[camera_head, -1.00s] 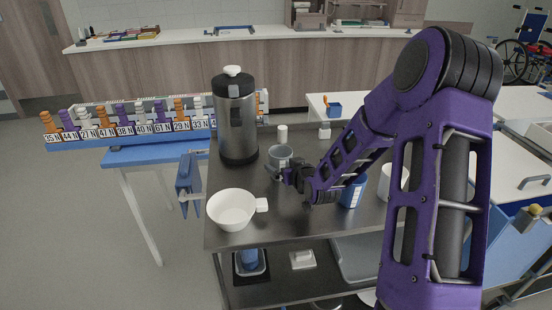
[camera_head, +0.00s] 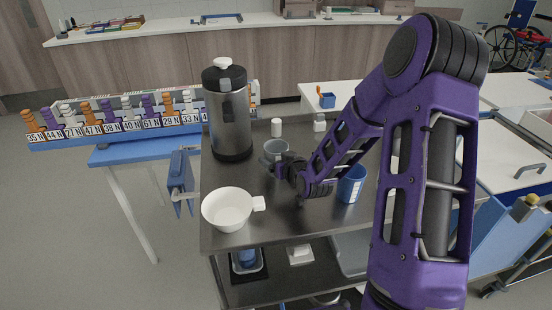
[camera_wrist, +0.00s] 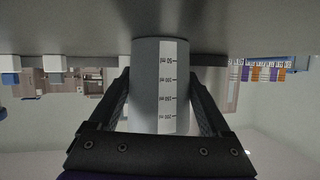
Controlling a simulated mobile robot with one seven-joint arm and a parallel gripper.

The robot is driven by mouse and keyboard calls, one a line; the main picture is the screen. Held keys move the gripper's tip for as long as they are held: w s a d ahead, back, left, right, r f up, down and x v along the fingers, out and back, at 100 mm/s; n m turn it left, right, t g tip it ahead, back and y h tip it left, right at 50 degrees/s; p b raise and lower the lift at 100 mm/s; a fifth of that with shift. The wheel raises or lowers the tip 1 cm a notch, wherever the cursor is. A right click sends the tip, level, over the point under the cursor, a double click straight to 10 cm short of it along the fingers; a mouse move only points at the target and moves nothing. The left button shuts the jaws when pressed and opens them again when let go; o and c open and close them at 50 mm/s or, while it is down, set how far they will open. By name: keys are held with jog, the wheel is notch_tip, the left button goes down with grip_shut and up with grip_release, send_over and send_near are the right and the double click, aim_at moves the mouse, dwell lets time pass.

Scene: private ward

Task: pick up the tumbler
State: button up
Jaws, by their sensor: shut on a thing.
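The tumbler (camera_head: 275,149) is a grey cup standing upright on or just above the steel trolley top, right of the dark urn. In the wrist view the tumbler (camera_wrist: 149,85) shows a white strip with dark scale marks. My gripper (camera_head: 285,168) reaches it from the right and front, low over the trolley. In the wrist view the fingers of my gripper (camera_wrist: 160,112) lie on either side of the tumbler, shut on it. I cannot tell whether its base touches the trolley top.
The trolley top (camera_head: 285,222) also bears a steel urn (camera_head: 228,112), a white handled bowl (camera_head: 228,208), a blue cup (camera_head: 351,184) near my forearm and a small white bottle (camera_head: 276,127). A blue table with a numbered rack (camera_head: 125,124) stands at left.

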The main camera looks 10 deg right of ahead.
grip_shut()
jog(key=shift+r, duration=0.15)
